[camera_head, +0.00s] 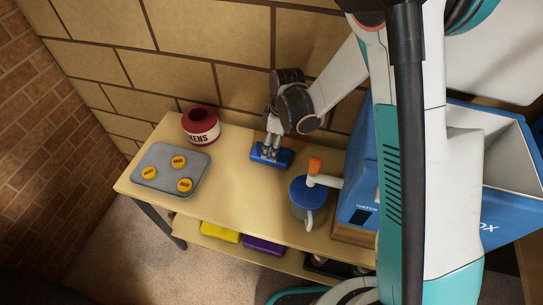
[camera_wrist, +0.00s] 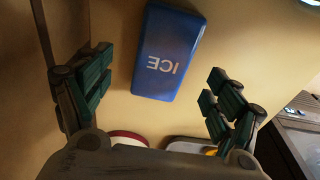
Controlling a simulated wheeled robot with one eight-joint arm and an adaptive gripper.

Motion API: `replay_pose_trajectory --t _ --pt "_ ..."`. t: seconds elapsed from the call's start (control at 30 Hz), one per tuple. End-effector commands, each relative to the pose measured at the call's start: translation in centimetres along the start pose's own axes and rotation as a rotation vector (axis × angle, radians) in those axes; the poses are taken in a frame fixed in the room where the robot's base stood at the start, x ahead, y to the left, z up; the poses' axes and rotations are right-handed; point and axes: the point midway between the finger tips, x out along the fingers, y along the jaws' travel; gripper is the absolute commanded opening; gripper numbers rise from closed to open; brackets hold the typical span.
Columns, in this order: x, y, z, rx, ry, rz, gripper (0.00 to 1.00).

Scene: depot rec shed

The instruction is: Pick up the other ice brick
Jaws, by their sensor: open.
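A blue ice brick (camera_head: 271,154) lies on the wooden table near the wall in the head view. In the wrist view the ice brick (camera_wrist: 168,52) shows its white ICE lettering, ahead of the fingers and slightly left of the middle of the gap. My gripper (camera_head: 268,148) is over the brick in the head view, pointing down. In the wrist view my gripper (camera_wrist: 152,92) has its two fingers spread wide, with nothing between the tips but bare table and the brick beyond. No second ice brick shows clearly.
A red pot (camera_head: 201,125) and a grey tray (camera_head: 148,178) with several yellow discs stand left. A jug with a blue lid (camera_head: 308,190) and a blue cooler box (camera_head: 361,185) stand right. Yellow (camera_head: 220,231) and purple (camera_head: 263,245) items lie on the lower shelf.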

Motion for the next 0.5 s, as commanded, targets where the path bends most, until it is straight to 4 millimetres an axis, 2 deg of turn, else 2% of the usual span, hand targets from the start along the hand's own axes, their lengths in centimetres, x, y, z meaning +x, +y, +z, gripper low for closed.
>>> replay_pose_trajectory --t 0.3,0.5 --pt "4.5 -0.4 -0.2 0.0 0.0 0.0 0.84" --pt "4.6 -0.4 -0.2 0.0 0.0 0.0 0.84"
